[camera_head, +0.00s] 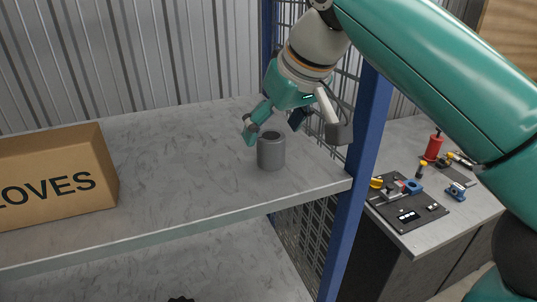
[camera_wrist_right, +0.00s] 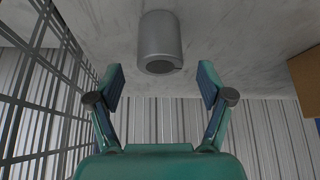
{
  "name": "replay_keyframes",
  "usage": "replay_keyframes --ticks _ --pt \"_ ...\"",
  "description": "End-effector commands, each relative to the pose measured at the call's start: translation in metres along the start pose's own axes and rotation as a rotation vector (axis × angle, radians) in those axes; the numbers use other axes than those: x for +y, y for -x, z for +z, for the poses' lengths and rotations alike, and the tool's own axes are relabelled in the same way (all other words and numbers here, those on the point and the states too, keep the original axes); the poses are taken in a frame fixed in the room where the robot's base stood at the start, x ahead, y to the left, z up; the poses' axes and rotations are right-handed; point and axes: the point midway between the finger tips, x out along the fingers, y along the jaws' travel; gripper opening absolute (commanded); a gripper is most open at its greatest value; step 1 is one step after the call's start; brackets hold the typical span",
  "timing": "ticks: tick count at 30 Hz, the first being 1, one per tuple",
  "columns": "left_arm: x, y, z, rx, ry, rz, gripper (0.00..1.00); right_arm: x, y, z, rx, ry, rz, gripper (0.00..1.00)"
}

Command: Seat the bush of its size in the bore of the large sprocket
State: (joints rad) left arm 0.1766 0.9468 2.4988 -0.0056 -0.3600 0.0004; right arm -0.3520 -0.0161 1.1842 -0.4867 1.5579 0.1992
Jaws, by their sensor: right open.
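A grey cylindrical bush (camera_head: 271,153) stands upright on the upper shelf, near its right front corner. The dark opening in its top shows in the head view. My right gripper (camera_head: 294,128) is open and empty, just above and behind the bush, its fingers spread. In the right wrist view the bush (camera_wrist_right: 160,42) lies beyond the fingertips, about midway between them, and the open gripper (camera_wrist_right: 161,78) is apart from it. A dark toothed edge (camera_head: 181,299), possibly a sprocket, shows at the bottom of the head view; most of it is cut off. My left gripper is out of view.
A cardboard box (camera_head: 55,178) marked "OVES" stands on the grey shelf (camera_head: 165,195) at left. A blue post (camera_head: 352,205) and wire mesh (camera_head: 300,235) bound the shelf's right side. A workbench (camera_head: 405,235) with tools on a dark board stands beyond. The mid-shelf is clear.

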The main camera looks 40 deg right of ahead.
Motion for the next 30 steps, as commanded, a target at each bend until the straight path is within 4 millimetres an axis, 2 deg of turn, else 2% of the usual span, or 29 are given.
replay_keyframes --ticks 12,21,30 --pt "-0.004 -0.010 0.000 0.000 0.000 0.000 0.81 0.001 -0.048 0.003 -0.002 -0.001 0.002 0.79" --pt "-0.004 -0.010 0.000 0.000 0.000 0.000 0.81 0.000 -0.051 0.003 0.000 -0.001 0.001 0.78" --pt "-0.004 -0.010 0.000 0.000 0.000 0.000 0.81 0.001 -0.051 0.003 0.000 -0.001 0.001 0.28"
